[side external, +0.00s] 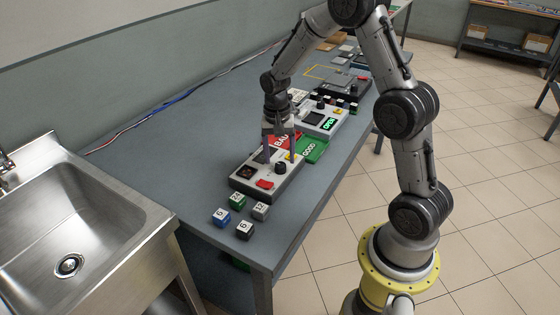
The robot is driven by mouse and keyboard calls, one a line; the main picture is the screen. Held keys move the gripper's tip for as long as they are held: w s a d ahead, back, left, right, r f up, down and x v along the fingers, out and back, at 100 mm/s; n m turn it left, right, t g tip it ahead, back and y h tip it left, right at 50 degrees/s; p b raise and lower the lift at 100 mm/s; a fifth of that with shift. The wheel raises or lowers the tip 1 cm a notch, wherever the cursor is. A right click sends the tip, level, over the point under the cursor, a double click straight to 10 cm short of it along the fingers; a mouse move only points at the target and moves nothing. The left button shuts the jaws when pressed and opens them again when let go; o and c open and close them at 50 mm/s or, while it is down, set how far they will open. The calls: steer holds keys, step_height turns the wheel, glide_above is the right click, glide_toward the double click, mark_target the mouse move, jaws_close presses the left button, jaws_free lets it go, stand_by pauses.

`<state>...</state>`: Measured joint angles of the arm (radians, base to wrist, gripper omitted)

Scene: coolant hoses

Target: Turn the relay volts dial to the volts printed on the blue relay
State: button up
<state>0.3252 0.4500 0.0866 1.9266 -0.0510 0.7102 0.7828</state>
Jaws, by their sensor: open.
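The blue relay (221,217) is a small cube near the front end of the bench, beside the sink; its white print looks like a 6. A light grey tester box (243,184) stands just behind it, with a dark square socket, a red button (265,184) and a black dial (281,167). I take this dial for the relay volts dial; its markings are too small to read. My gripper (280,157) points down over the tester, open, with its fingers close around or just above the dial. I cannot tell whether they touch it.
Green (237,201), grey (261,211) and black (244,230) cubes stand near the blue relay. A red BAD tray (282,141) and green GOOD tray (311,151) lie behind the tester. Farther back is another box with a green display (329,124). The sink (75,220) is at left.

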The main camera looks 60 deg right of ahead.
steer(key=shift+f, duration=1.2)
jaws_close()
